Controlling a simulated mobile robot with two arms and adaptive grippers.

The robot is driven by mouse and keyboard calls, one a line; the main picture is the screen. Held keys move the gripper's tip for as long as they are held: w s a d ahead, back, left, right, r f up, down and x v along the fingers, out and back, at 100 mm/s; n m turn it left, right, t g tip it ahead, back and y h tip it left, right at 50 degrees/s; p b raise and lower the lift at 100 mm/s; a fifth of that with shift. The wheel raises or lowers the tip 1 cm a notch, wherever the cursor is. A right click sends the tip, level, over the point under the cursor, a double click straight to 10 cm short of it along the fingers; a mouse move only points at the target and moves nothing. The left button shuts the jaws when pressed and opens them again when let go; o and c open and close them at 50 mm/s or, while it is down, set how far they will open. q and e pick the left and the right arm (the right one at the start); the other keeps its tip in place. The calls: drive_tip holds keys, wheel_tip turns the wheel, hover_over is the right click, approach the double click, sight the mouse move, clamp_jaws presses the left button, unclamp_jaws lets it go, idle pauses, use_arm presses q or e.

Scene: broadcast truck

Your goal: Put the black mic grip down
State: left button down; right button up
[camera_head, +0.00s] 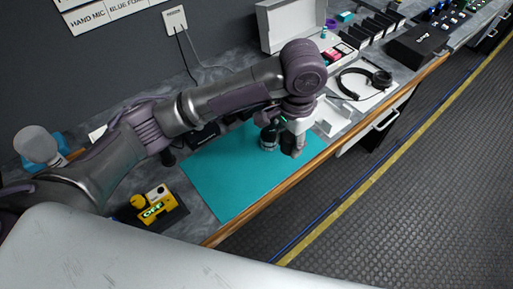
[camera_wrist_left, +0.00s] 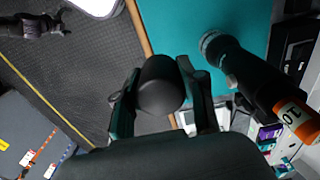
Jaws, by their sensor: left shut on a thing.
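My left gripper (camera_head: 294,146) is over the right part of the teal mat (camera_head: 225,175), close to the bench's wooden front edge. In the left wrist view its two fingers (camera_wrist_left: 162,88) are shut on the black mic grip (camera_wrist_left: 159,84), a dark rounded piece seen end-on. In the head view the grip is mostly hidden by the gripper, and I cannot tell whether it touches the mat. A dark part at the upper left of the wrist view (camera_wrist_left: 32,25) may be my right gripper; its jaws are unclear.
A dark microphone (camera_head: 269,137) stands on the mat beside the gripper; its orange band shows in the wrist view (camera_wrist_left: 298,117). Headphones (camera_head: 365,80) lie to the right, and a yellow device (camera_head: 155,204) sits at the left. The near left mat is clear.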

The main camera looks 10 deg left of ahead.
use_arm(q)
drive_tip(key=p, duration=0.2)
hover_over(246, 160)
wheel_tip(246, 160, down, 6)
drive_tip(key=shift+f, duration=0.2)
wheel_tip(246, 160, down, 4)
drive_tip(key=shift+f, duration=0.1)
drive_tip(key=shift+f+p, duration=0.25)
drive_tip(key=shift+p, duration=0.05)
drive_tip(key=shift+f, duration=0.15)
drive_tip(key=c, duration=0.7)
unclamp_jaws()
